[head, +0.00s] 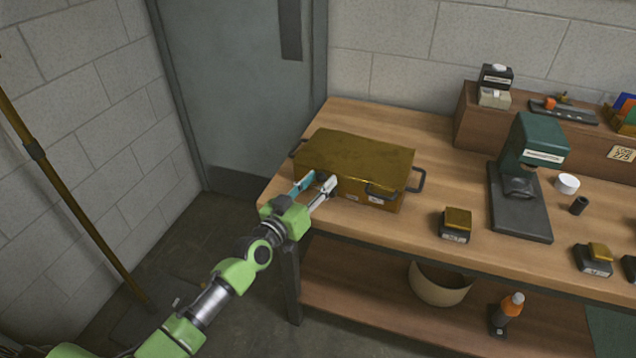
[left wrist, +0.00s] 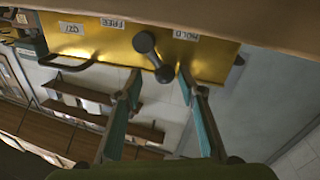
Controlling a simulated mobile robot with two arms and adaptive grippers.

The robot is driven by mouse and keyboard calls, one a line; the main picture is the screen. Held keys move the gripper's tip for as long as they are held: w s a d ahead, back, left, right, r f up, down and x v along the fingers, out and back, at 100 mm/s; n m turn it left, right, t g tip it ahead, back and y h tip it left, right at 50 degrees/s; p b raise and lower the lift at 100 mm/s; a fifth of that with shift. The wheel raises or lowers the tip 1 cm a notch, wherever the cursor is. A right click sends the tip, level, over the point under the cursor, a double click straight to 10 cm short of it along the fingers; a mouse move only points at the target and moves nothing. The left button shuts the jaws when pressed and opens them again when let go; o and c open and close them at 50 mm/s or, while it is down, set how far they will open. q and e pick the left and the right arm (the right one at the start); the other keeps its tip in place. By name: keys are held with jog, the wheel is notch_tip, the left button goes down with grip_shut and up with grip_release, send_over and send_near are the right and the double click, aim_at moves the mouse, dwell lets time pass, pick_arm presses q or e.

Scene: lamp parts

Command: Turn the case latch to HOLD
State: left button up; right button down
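The brass case (head: 355,158) sits at the left end of the wooden workbench, with dark handles at its ends. My left gripper (head: 316,183) is at its front face. In the left wrist view the case (left wrist: 95,50) appears upside down, with a dark latch (left wrist: 154,56) on its face. The latch lies slanted between a FREE label (left wrist: 112,23) and a HOLD label (left wrist: 186,34). My left gripper (left wrist: 159,75) is open, its fingertips on either side of the latch's lower end, with visible gaps. I cannot tell whether either finger touches it. My right gripper is not in view.
A green machine (head: 533,150) stands right of the case on the workbench (head: 395,228). A small brass-topped block (head: 457,222) sits near the front edge. A grey door (head: 240,90) is behind on the left. The bench top between case and machine is mostly clear.

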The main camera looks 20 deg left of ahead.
pick_arm(q)
grip_shut()
jog(key=shift+a+f+n+b, duration=0.1)
jog(key=shift+f+n+b, duration=0.25)
jog(key=shift+b, duration=0.25)
jog(key=shift+a+n+b, duration=0.15)
jog(key=shift+n+b, duration=0.35)
jog(key=shift+n, duration=0.15)
jog(key=shift+c, duration=0.2)
grip_release()
jog(key=shift+o, duration=0.2)
jog(key=shift+a, duration=0.1)
